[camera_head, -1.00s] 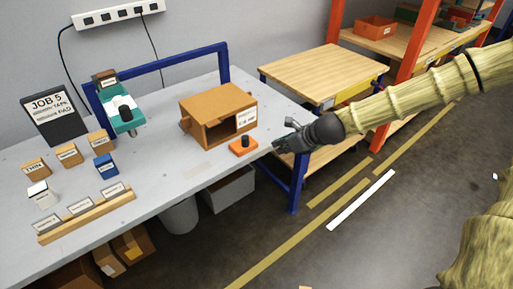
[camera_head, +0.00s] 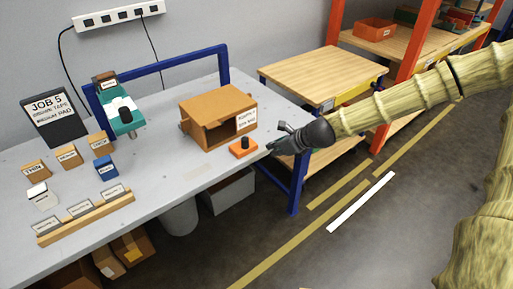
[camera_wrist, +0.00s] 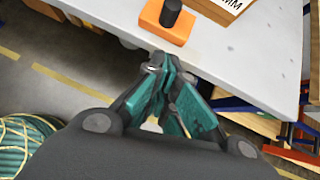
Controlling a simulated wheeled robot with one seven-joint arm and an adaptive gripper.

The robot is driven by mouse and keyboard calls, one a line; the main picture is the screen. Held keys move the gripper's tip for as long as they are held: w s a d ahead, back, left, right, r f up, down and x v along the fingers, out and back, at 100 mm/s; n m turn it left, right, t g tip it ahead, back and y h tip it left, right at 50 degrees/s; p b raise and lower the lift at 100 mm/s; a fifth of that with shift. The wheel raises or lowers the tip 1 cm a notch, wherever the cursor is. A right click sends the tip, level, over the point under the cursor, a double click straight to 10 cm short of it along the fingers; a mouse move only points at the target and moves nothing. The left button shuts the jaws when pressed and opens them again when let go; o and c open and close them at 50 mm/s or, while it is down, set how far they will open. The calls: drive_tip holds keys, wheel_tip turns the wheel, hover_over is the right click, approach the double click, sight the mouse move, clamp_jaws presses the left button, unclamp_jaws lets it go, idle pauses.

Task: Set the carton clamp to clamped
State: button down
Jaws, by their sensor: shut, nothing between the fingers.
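The carton clamp appears to be the small orange block with a black knob (camera_head: 243,150) on the grey table, in front of the open brown carton (camera_head: 212,126). In the wrist view the orange block (camera_wrist: 167,32) and its upright black knob lie just beyond my fingertips. My gripper (camera_head: 271,149) is shut and empty, to the right of the block at the table's front edge. In the wrist view my gripper (camera_wrist: 160,66) shows its teal fingers together, apart from the block. Whether the clamp is clamped cannot be told.
The grey table (camera_head: 195,172) holds a teal tape device (camera_head: 124,120), a JOB 5 sign (camera_head: 53,119), small labelled boxes and a wooden label rack (camera_head: 88,220). A wooden side table (camera_head: 322,75) stands behind my arm. The floor at right is open.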

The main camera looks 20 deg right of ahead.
sight(249, 149)
drive_tip(key=shift+w+a+f+p, duration=0.25)
drive_tip(key=shift+w+a+f, duration=0.5)
drive_tip(key=shift+w, duration=0.45)
drive_tip(key=shift+w+a+f+p, duration=0.3)
drive_tip(key=shift+w+a+f, duration=0.5)
drive_tip(key=shift+w, duration=0.45)
drive_tip(key=shift+w+a+f+p, duration=0.25)
drive_tip(key=shift+w+a+f, duration=0.5)
drive_tip(key=shift+w, duration=0.45)
drive_tip(key=shift+w, duration=0.1)
